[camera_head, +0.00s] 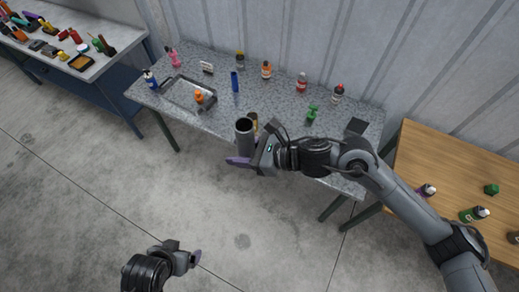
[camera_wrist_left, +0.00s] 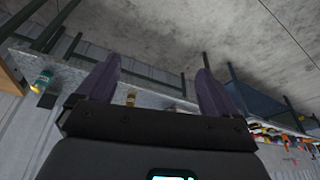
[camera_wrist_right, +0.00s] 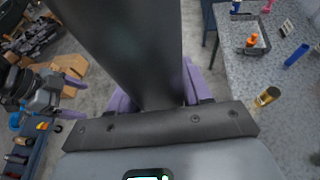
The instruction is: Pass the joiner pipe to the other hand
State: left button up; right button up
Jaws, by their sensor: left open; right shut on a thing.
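The joiner pipe (camera_head: 244,137) is a dark grey open-ended tube. It stands roughly upright in my right gripper (camera_head: 249,160), beside the front edge of the grey speckled table. In the right wrist view the pipe (camera_wrist_right: 128,45) fills the space between the purple fingers, which are shut on it. My left gripper (camera_head: 194,259) is low in the head view, apart from the pipe, over the concrete floor. In the left wrist view its purple fingers (camera_wrist_left: 158,88) are spread with nothing between them.
The speckled table (camera_head: 215,118) holds a metal tray (camera_head: 172,92), an orange bottle (camera_head: 266,70), a blue cylinder (camera_head: 235,82), a green spray bottle (camera_head: 312,112) and a brass-coloured cylinder (camera_wrist_right: 267,97). A wooden table (camera_head: 450,170) stands at the right. The floor between my grippers is clear.

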pick_arm(q)
jog(key=c, duration=0.4)
jog(key=shift+o, duration=0.2)
pick_arm(e)
jog(key=shift+s+a+r+n+g, duration=0.15)
jog(key=shift+a+r+n+g, duration=0.2)
jog(key=shift+a, duration=0.3)
